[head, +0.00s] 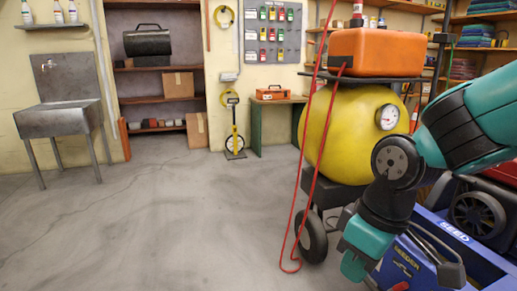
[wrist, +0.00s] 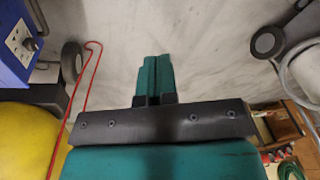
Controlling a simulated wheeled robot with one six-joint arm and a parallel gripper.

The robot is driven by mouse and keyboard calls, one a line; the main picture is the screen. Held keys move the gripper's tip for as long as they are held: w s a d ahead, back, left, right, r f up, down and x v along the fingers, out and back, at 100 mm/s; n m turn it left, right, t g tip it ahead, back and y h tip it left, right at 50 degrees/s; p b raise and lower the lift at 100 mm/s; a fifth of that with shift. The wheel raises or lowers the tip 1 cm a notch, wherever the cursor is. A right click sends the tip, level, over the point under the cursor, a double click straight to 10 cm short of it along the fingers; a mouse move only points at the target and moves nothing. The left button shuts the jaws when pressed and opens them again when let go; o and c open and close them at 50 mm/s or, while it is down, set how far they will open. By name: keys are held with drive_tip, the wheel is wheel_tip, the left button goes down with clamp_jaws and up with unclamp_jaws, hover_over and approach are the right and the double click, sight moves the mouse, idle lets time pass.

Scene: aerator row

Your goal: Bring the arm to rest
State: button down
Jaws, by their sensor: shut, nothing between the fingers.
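My gripper (wrist: 156,62) shows in the wrist view as two teal fingers side by side, closed together with nothing between them, over bare grey floor. In the head view my arm comes in from the right, bends at a dark joint and hangs down in front of the blue machine (head: 475,245), to the right of the yellow tank (head: 345,135). My fingertips are hard to make out there. My arm is bent, and its lower part overlaps the blue machine in the picture; I cannot tell the gap.
An orange case (head: 375,52) tops the tank. A red hose (head: 303,150) loops down to the floor beside a black wheel (head: 312,238). A metal sink (head: 58,118) and a yellow measuring wheel (head: 235,130) stand by the back wall. The floor (head: 150,225) at left is clear.

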drive_tip(key=s+r+m+y+p, duration=0.2)
drive_tip(key=s+r+p, duration=0.1)
drive_tip(key=s+r, duration=0.6)
wheel_tip(320, 180, up, 36)
drive_tip(key=s+p, duration=0.1)
drive_tip(key=p, duration=3.6)
drive_tip(key=shift+s+r, duration=0.15)
drive_tip(key=shift+d, duration=0.1)
